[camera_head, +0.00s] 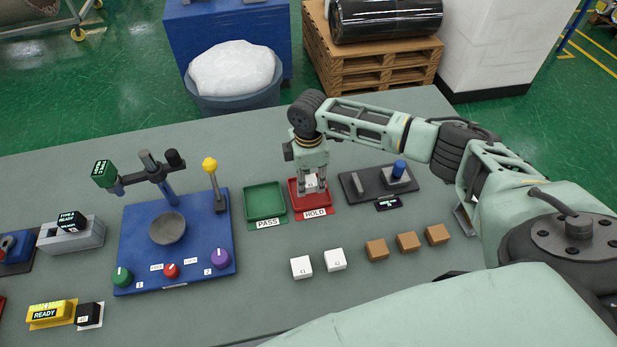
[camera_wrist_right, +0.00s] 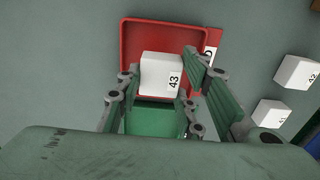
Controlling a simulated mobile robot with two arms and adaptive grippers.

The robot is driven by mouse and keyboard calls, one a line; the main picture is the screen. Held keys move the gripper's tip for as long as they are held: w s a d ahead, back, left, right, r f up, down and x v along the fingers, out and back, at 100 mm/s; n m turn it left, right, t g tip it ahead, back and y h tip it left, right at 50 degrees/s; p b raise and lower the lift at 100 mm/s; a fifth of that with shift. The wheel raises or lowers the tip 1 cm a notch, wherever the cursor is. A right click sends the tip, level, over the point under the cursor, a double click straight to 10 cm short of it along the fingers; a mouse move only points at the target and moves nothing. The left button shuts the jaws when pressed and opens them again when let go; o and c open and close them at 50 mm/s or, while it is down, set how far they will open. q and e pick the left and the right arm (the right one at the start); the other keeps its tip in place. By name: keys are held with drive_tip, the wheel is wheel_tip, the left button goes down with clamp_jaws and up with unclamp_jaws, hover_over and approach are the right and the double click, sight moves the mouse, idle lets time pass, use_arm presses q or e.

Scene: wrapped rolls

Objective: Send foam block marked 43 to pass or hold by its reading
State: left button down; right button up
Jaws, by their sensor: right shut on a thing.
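A white foam block marked 43 (camera_wrist_right: 161,75) is between the fingers of my right gripper (camera_head: 312,186), which is shut on it. The block also shows in the head view (camera_head: 311,181). Block and fingertips are over the red HOLD tray (camera_head: 297,203), within its outline; whether the block touches the tray floor I cannot tell. The red tray also shows in the wrist view (camera_wrist_right: 133,40). The green PASS tray (camera_head: 265,200) is empty, just left of the red one, and partly shows in the wrist view (camera_wrist_right: 155,121). My left gripper is not in view.
White blocks 41 (camera_head: 301,267) and 42 (camera_head: 335,260) and several brown blocks (camera_head: 407,242) lie in front. A blue tester (camera_head: 190,250) with a bowl (camera_head: 167,228) and knobs stands left. A dark fixture (camera_head: 378,182) is right. A yellow READY display (camera_head: 50,314) is front left.

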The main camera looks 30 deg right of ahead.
drive_tip(key=shift+f, duration=0.15)
idle(0.4)
drive_tip(key=shift+f+b, duration=0.7)
drive_tip(key=shift+f, duration=0.55)
drive_tip(key=o, duration=1)
wheel_tip(320, 180, up, 12)
